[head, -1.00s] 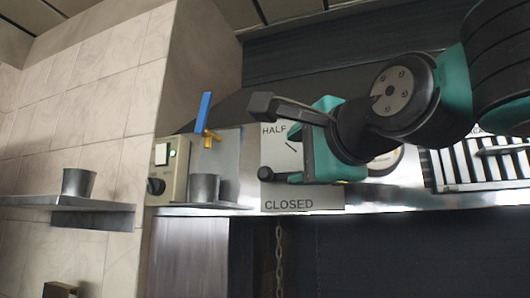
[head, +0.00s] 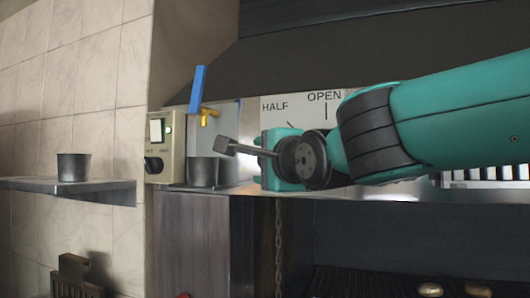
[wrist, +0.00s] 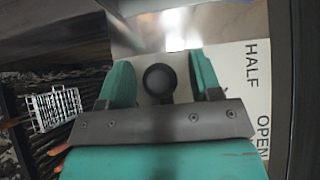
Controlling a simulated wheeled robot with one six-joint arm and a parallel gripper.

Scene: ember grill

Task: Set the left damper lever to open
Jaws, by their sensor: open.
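The damper plate (head: 300,108) is a white panel on the steel front; its HALF and OPEN markings show in the head view, and its lower part is hidden behind my gripper. In the wrist view the plate (wrist: 238,85) lies to the right. The damper lever's dark round knob (wrist: 160,83) sits between my two green fingers, with a gap on each side. In the head view the lever is hidden by my gripper (head: 268,160), which is at the plate's lower left. My gripper (wrist: 160,85) is open around the knob.
A valve with a blue handle (head: 197,90), a switch box (head: 158,148) and a metal cup (head: 203,172) are just left of my gripper. Another cup (head: 74,167) stands on a wall shelf (head: 90,190). A chain (head: 279,245) hangs below. A wire rack (wrist: 54,108) shows in the wrist view.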

